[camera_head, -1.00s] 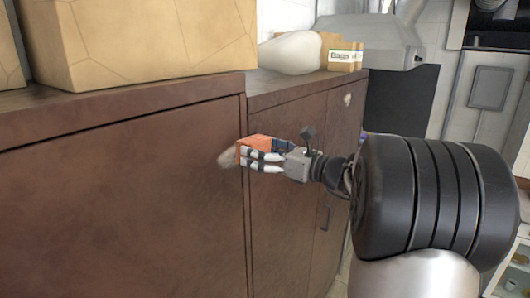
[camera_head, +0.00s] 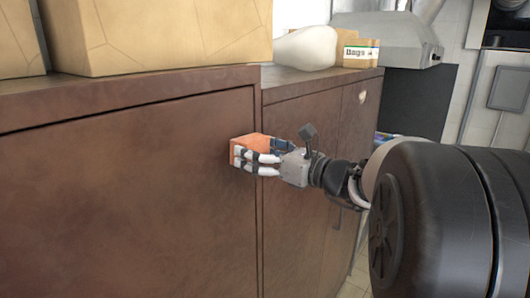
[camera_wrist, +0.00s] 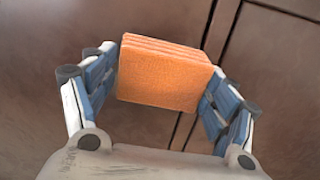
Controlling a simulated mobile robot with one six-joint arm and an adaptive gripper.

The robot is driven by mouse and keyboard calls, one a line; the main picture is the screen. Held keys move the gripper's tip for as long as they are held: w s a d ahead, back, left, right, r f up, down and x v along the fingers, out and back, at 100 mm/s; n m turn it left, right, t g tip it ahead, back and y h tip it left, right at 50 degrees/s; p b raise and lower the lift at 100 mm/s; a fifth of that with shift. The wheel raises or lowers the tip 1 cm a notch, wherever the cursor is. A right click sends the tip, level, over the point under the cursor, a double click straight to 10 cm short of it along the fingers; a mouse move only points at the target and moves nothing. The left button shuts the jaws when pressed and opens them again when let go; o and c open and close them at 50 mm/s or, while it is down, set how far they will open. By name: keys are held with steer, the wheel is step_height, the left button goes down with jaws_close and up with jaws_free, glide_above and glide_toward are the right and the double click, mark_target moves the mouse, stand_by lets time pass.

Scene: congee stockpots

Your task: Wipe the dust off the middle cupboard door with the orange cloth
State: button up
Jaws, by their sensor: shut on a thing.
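My gripper (camera_head: 250,162) is shut on the folded orange cloth (camera_head: 248,142). The cloth also shows in the wrist view (camera_wrist: 165,75), square and layered, between the two fingers. It is at the right edge of the large brown cupboard door (camera_head: 120,190), just left of the seam. The cloth's front face is up against or very near the door; I cannot tell which. No grey dust patch shows on the bare part of this door; the spot behind the cloth is hidden. Right of the seam is another brown door (camera_head: 290,220).
Cardboard boxes (camera_head: 150,35) stand on the cupboard top at left. A white sack (camera_head: 305,48) and a small box labelled "Bags" (camera_head: 360,53) stand farther back. A small pale spot (camera_head: 362,97) is on the farther door. A range hood (camera_head: 395,38) is behind.

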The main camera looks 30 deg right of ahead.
steer(key=a, duration=0.2)
steer(key=s+a+b, duration=0.1)
steer(key=shift+s+a, duration=0.2)
steer(key=shift+a, duration=0.2)
steer(key=shift+v, duration=3)
steer(key=shift+v, duration=1.5)
